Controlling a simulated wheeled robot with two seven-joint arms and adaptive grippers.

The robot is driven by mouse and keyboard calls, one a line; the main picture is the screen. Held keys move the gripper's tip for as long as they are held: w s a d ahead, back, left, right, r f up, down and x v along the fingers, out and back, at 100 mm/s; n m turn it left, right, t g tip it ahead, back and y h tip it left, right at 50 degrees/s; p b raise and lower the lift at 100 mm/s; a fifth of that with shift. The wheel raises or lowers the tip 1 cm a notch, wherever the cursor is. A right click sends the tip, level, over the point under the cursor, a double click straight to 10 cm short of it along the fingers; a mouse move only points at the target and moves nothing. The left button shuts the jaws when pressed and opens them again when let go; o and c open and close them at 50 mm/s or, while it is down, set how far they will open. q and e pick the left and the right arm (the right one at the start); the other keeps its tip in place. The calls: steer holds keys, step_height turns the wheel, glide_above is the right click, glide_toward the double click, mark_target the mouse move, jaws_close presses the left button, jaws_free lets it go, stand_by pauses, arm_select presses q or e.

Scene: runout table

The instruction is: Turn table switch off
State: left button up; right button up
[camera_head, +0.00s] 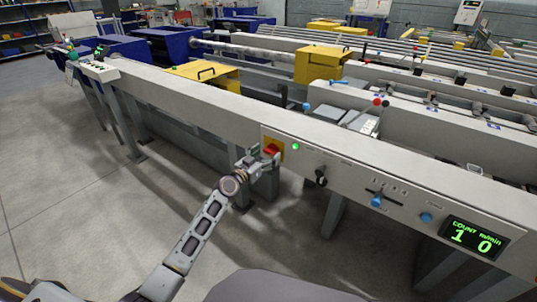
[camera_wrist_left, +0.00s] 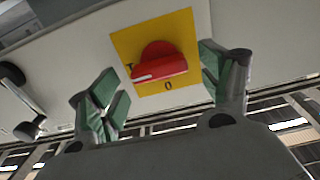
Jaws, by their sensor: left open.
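The table switch is a red rotary knob (camera_wrist_left: 158,62) on a yellow square plate (camera_wrist_left: 178,28) on the light panel. In the left wrist view a white mark shows on the knob's left end, and a "0" shows on the plate below it. In the head view the red knob (camera_head: 271,149) is partly hidden by my gripper. My left gripper (camera_wrist_left: 165,85) is open, its green-padded fingers to either side of the knob and apart from it. It also shows in the head view (camera_head: 262,160). My right gripper is not in view.
The floor (camera_head: 80,200) at left is clear.

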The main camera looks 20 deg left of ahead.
arm_select(q)
steer(key=shift+w+d, duration=0.2)
steer(key=shift+w, duration=0.3)
steer(key=shift+w+d, duration=0.1)
steer(key=shift+w, duration=0.1)
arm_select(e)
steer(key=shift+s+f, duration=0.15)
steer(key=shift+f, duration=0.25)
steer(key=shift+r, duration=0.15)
arm_select(q)
steer(key=shift+c, duration=0.6)
steer(key=c, duration=0.9)
